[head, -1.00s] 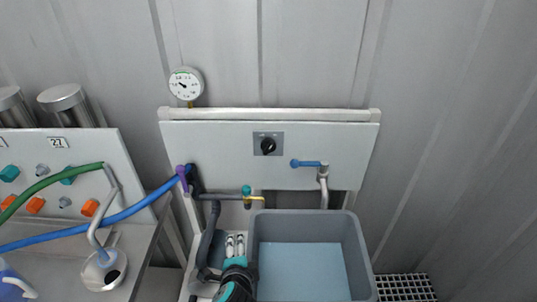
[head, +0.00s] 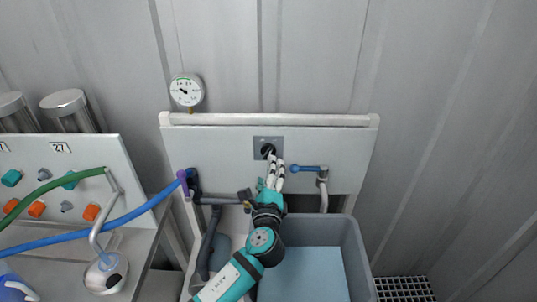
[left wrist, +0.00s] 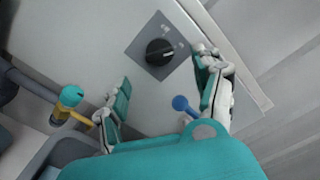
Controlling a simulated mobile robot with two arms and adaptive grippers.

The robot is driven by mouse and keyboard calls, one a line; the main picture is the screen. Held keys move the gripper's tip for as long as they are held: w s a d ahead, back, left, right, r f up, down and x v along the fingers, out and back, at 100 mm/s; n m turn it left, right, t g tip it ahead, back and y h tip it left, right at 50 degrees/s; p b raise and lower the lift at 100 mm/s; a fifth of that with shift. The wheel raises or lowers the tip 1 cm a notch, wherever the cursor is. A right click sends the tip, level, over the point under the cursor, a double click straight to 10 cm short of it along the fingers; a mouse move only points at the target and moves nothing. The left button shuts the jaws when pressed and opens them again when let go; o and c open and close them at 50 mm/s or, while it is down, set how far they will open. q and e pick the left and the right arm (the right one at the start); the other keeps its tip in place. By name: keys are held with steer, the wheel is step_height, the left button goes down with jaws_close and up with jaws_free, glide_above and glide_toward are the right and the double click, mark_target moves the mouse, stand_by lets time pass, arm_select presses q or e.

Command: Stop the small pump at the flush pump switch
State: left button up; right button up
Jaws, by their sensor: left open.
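The flush pump switch is a black rotary knob (head: 265,150) on a grey square plate (head: 259,141), set in the pale panel above the sink. My left gripper (head: 275,160) is right in front of it and hides the knob's lower part. In the left wrist view the knob (left wrist: 159,52) is clear, beyond and between the two spread fingers of the left gripper (left wrist: 160,98), which is open and empty. The fingers look apart from the knob. Small marks show on the plate, too small to read. My right gripper is not in view.
A blue-handled tap (head: 308,168) is close to the right of my left gripper. A teal and yellow valve (left wrist: 71,97) is at the lower left in the wrist view. The grey sink (head: 356,250) is below. A dial gauge (head: 186,90) and a blue hose (head: 130,214) are to the left.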

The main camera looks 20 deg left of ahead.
mark_target(268, 155)
arm_select(q)
steer(key=x, duration=0.7)
steer(key=shift+w, duration=0.25)
steer(key=shift+a, duration=0.1)
